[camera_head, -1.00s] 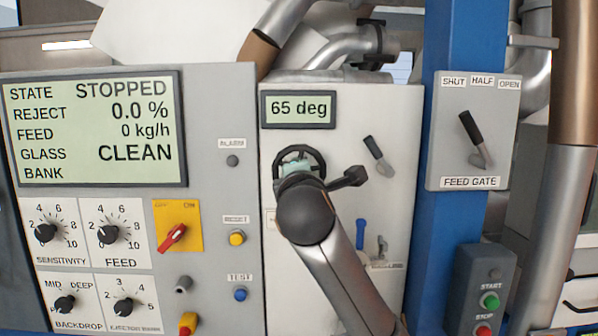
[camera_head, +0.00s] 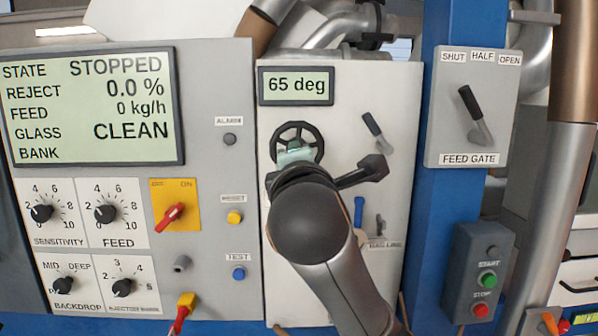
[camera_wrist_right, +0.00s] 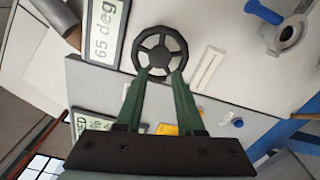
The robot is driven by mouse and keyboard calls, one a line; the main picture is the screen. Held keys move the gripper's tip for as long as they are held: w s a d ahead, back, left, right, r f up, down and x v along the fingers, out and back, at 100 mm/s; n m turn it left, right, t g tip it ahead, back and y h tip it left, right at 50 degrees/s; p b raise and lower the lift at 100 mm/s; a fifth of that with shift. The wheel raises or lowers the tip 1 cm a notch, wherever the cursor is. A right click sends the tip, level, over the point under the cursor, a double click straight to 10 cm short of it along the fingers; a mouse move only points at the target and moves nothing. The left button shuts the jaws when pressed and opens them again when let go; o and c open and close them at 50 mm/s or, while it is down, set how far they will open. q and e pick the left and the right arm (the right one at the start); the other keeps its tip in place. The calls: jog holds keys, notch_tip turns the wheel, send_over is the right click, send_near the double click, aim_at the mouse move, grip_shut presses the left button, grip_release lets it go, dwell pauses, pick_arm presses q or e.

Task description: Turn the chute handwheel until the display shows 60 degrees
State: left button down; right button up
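The chute handwheel (camera_head: 297,140) is a dark spoked wheel on the light panel, below a display (camera_head: 296,86) that reads 65 deg. My right gripper (camera_head: 295,158) is just in front of the wheel's lower part; my dark wrist hides much of it. In the right wrist view, the handwheel (camera_wrist_right: 160,52) lies beyond the fingertips. The two green fingers of my right gripper (camera_wrist_right: 160,76) stand apart with a gap between them and overlap the near rim. I cannot tell whether they touch it. My left gripper is not in view.
A lever (camera_head: 376,131) is right of the wheel, and a blue handle (camera_head: 359,212) is below it. The control panel (camera_head: 215,150) is on the left. The feed gate lever (camera_head: 475,115) and start-stop box (camera_head: 482,272) are on the right, by the blue post (camera_head: 410,215).

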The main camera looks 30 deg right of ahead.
jog(key=shift+v, duration=1.5)
jog(key=w+a+f+y, duration=0.2)
jog(key=w+f, duration=0.2)
jog(key=f, duration=0.3)
jog(key=w+a+f+y, duration=0.1)
jog(key=w+f+y, duration=0.1)
jog(key=w+f, duration=0.35)
jog(key=s+a+f+m+g+y, duration=0.1)
jog(key=a+f+y, duration=0.1)
jog(key=f, duration=0.9)
jog(key=s+a+f+m+g+y, duration=0.1)
jog(key=a+f+y, duration=0.1)
jog(key=f, duration=0.9)
jog(key=s+a+f+m+g+y, duration=0.1)
jog(key=s+a+f+m+g, duration=0.3)
jog(key=f, duration=0.6)
jog(key=s+d+f+m+t+y, duration=0.1)
jog(key=s+f+y, duration=0.1)
jog(key=s+f, duration=0.6)
jog(key=s+f+m+g, duration=0.1)
jog(key=s+f+m, duration=0.4)
jog(key=s+f, duration=0.5)
jog(key=shift+s+a+y, duration=0.3)
jog(key=shift+s+a, duration=0.1)
jog(key=shift+s, duration=0.6)
